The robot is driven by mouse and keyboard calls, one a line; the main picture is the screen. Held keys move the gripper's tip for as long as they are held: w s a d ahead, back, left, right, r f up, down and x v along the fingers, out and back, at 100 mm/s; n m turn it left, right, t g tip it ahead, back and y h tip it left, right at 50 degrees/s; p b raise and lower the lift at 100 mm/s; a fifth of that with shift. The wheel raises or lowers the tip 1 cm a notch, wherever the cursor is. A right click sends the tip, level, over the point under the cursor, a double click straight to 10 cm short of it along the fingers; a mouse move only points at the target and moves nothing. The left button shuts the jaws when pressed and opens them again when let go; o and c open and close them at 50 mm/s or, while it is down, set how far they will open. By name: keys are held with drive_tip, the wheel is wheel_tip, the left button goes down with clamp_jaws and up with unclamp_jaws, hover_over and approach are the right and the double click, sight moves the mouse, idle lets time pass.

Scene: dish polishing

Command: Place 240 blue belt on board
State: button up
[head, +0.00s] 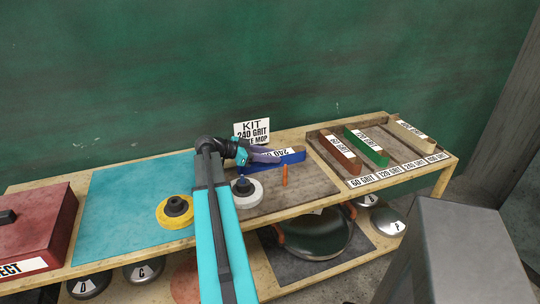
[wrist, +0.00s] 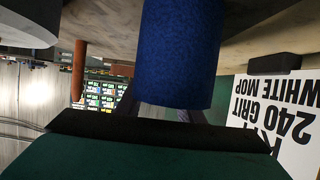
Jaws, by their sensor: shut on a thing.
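The blue belt (head: 291,158), marked 240, lies lengthwise over the back of the brown kit board (head: 312,187) in the head view. My gripper (head: 262,156) is shut on its left end. In the wrist view the belt (wrist: 178,60) fills the middle, beyond the dark gripper edge; the fingertips are mostly hidden. I cannot tell whether the belt touches the board. An orange peg (head: 285,175) stands on the board in front of the belt. The kit card (head: 252,130), reading 240 grit and white mop, stands behind it and shows upside down in the wrist view (wrist: 278,110).
A white mop (head: 247,193) sits on the board's left part, beside my arm. A yellow mop (head: 175,211) lies on the blue mat (head: 115,215). The belt rack (head: 345,183) at right holds brown, green and tan belts, with an empty slot between green and tan.

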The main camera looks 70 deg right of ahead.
drive_tip(key=shift+f, duration=0.1)
drive_tip(key=o, duration=1.2)
drive_tip(key=b+v, duration=0.2)
drive_tip(key=v, duration=0.9)
drive_tip(key=shift+w+a+r, duration=0.3)
